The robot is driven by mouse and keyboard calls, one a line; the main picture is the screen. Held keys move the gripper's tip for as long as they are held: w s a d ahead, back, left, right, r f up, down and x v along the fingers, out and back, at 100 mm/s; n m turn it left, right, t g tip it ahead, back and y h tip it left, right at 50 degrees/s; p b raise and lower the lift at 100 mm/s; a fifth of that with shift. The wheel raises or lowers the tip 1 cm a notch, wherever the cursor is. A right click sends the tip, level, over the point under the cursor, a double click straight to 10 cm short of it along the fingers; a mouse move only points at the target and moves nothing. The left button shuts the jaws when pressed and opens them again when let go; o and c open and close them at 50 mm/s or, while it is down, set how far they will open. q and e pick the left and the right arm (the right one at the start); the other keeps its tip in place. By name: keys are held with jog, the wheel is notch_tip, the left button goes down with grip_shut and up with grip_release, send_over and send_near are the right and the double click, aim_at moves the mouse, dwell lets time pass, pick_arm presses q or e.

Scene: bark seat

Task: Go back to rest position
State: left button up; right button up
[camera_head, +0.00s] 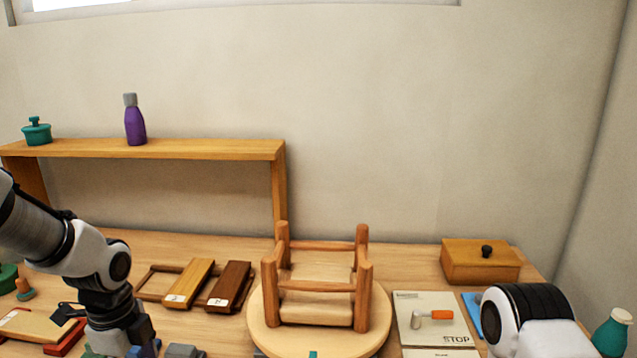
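My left arm (95,262) comes in from the left and bends down toward the table. Its dark wrist end (118,312) is low in the picture, and the fingertips cannot be made out there. My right arm (530,318) shows only as a white and black link at the lower right; its gripper is out of view. A wooden stool frame (316,287) with a pale woven seat stands on a round wooden board (262,325) at the middle. Neither arm touches the stool frame.
A long shelf (210,150) at the back left holds a purple bottle (135,124) and a green pot (37,131).

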pick_arm(q)
jog(key=s+d+f+n+g, duration=0.2)
jog(key=s+f+n, duration=0.4)
jog(key=s+f, duration=0.9)
jog(key=s+d+f+n+g, duration=0.3)
jog(key=s+f+n, duration=0.2)
jog(key=s+f, duration=0.95)
jog(key=w+a+f+n+t, duration=0.1)
jog(key=w+f+n+t, duration=0.1)
jog(key=w+n+t, duration=0.2)
jog(key=w+n, duration=0.3)
jog(key=shift+w+f+t, duration=0.2)
jog(key=shift+f+t, duration=0.05)
jog(key=shift+t, duration=0.05)
